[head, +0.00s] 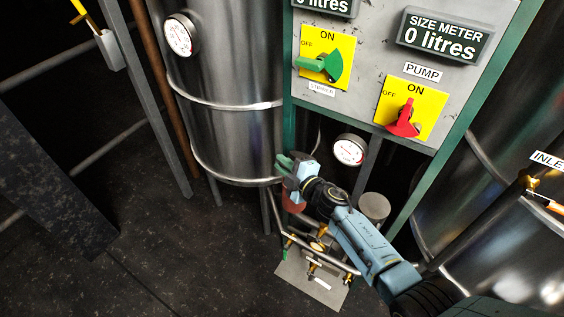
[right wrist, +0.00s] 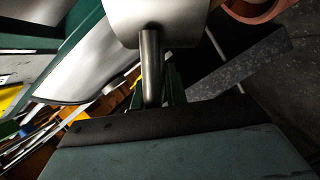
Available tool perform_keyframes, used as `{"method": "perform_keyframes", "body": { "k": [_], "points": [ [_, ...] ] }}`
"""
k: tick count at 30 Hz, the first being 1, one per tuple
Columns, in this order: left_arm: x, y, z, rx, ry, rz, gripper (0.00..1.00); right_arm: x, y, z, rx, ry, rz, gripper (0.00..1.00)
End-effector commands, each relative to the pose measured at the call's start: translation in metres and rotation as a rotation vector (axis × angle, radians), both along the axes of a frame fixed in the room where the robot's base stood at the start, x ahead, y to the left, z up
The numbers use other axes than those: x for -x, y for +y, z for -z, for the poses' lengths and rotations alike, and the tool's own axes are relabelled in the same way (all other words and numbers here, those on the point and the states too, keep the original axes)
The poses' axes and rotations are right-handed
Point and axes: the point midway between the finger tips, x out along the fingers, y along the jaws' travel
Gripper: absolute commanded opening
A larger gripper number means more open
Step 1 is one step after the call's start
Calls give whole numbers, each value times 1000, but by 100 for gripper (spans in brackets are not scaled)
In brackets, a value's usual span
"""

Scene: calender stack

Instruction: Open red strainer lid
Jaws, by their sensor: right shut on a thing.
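A red rounded part (head: 293,202), which looks like the red strainer, shows in the head view just below my right gripper (head: 284,165), mostly hidden by it. In the right wrist view a reddish ring (right wrist: 252,10) shows at the top right edge. My right gripper is shut on a grey metal handle (right wrist: 151,65), which runs from a pale metal piece (right wrist: 150,22) down between the green fingers. I cannot tell whether this piece is the strainer's lid. The lid's state is hidden. My left gripper is not in view.
A steel tank (head: 235,140) stands just behind the gripper. A control panel (head: 370,60) with a green and a red switch is above. A round gauge (head: 349,150) and pipework (head: 315,245) on a floor plate are close by. Dark floor at left is clear.

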Motion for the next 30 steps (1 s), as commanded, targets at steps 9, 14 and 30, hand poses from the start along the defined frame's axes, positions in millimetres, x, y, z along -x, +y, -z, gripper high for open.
{"method": "perform_keyframes", "body": {
  "k": [9,14,30],
  "points": [
    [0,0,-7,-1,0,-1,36,-5,-1,-7,-22,17,-1,0],
    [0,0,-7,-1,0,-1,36,-5,-1,-6,-21,18,-1,0],
    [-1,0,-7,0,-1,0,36,-3,-2,-4,-19,23,0,33]
  ]
}}
